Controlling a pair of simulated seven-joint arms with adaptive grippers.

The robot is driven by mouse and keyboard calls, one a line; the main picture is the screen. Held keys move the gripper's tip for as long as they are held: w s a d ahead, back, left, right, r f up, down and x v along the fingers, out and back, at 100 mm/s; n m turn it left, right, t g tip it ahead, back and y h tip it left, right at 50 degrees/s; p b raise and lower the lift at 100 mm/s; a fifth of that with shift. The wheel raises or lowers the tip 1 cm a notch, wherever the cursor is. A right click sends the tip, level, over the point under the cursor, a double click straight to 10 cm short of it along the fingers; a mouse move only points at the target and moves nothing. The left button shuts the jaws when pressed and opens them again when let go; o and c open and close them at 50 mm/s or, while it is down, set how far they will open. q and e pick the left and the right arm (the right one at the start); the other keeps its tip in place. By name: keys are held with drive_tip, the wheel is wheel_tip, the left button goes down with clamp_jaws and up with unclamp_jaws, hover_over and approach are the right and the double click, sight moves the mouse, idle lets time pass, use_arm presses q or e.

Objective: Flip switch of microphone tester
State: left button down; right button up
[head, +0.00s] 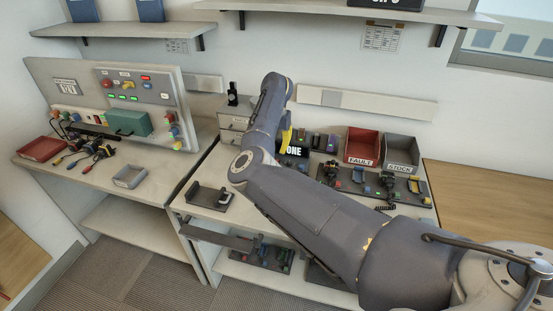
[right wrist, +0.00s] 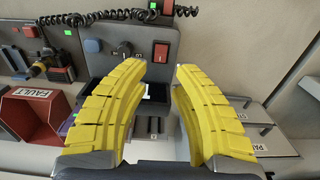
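In the right wrist view, a dark grey panel, which looks like the microphone tester (right wrist: 190,40), lies beyond my fingertips. It carries a red rocker switch (right wrist: 161,52), a dark knob (right wrist: 123,49) and a blue button (right wrist: 92,46). My right gripper (right wrist: 161,72) is open and empty, its yellow fingers curved inward below the switch in the picture, with no visible contact. In the head view, this gripper (head: 287,138) is partly hidden behind my forearm, which also covers part of the bench. I cannot tell the switch's position. My left gripper is not in view.
A red FAULT bin (head: 363,145) and a grey STOCK bin (head: 400,150) stand at the bench's back right. Coiled cords (right wrist: 130,13) and handheld units lie beside the panel. Small drawers (head: 235,122) stand left of my arm. A second bench (head: 95,180) is at the left.

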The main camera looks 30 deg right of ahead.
drive_tip(key=shift+f, duration=2.8)
drive_tip(key=shift+o, duration=0.3)
clamp_jaws()
drive_tip(key=shift+c, duration=0.3)
unclamp_jaws()
wheel_tip(320, 180, up, 12)
